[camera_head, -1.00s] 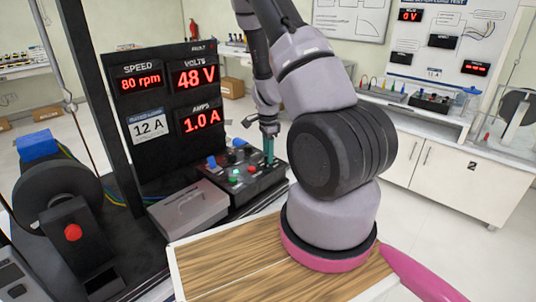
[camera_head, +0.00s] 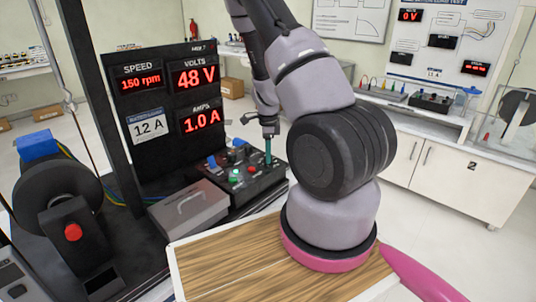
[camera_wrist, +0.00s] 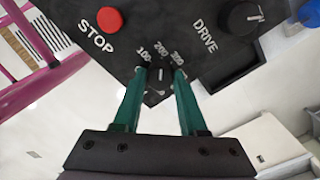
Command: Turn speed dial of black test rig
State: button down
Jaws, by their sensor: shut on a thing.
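The black test rig (camera_head: 149,160) stands at the left with its display panel upright. Its speed display (camera_head: 141,82) reads 150 rpm; the volts display shows 48 V and the amps display 1.0 A. In the wrist view, the speed dial (camera_wrist: 160,75) lies between my green fingertips, with marks 100, 200 and 300 around it; the fingers hide part of it. My gripper (camera_wrist: 161,72) is shut on the dial, pointing down at the control box (camera_head: 240,176) in the head view. A red STOP button (camera_wrist: 109,19) and a black DRIVE knob (camera_wrist: 240,18) sit on the same panel.
A grey metal box (camera_head: 188,207) sits left of the control box. A wheel (camera_head: 66,192) with a red button stands at the rig's left. A wooden board (camera_head: 245,255) lies in front. Cabinets (camera_head: 452,170) stand at the right, with open floor between.

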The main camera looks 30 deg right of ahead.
jog(key=shift+c, duration=2.3)
grip_release()
jog(key=shift+r, duration=0.1)
notch_tip(320, 180, up, 11)
jog(key=shift+f, duration=0.2)
